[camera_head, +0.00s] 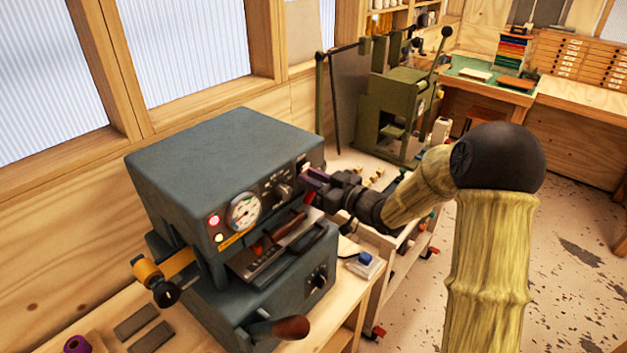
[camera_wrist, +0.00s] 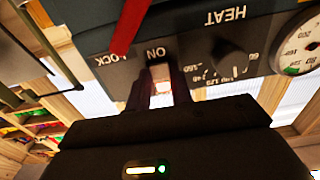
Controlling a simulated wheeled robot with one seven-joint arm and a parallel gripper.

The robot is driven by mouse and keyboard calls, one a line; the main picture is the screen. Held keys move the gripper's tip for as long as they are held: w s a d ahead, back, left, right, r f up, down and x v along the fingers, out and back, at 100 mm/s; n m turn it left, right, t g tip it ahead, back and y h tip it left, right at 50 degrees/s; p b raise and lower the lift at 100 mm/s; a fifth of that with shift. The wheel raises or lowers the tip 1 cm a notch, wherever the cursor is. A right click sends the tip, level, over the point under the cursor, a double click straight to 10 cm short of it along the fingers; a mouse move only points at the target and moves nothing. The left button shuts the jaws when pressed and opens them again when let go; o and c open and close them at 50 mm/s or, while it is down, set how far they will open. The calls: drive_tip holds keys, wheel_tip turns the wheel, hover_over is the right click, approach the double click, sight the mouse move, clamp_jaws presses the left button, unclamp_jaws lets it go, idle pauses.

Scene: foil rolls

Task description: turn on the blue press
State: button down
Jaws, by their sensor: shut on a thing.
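The blue-grey press (camera_head: 225,145) stands on the wooden bench at the left, with a round gauge (camera_head: 243,212) and lit red and yellow lamps on its front. My gripper (camera_head: 312,184) is at the right end of its front panel. In the wrist view, which looks upside down, the dark fingers of my gripper (camera_wrist: 163,92) are shut on a pale, glowing switch (camera_wrist: 161,73) below the lettering ON. The fingers hide part of the switch, so I cannot tell its position. The HEAT dial (camera_wrist: 229,62) is beside it.
A red bar (camera_wrist: 130,28) crosses the panel near LOCK, close to my fingers. An orange-handled clamp (camera_head: 150,272) and a brown handle (camera_head: 290,327) stick out from the press.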

drive_tip(key=c, duration=1.2)
unclamp_jaws()
drive_tip(key=shift+c, duration=0.2)
drive_tip(key=b+v, duration=0.4)
drive_tip(key=v, duration=1.3)
drive_tip(key=shift+s+d, duration=0.2)
drive_tip(key=shift+w+f, duration=0.1)
drive_tip(key=shift+f, duration=0.05)
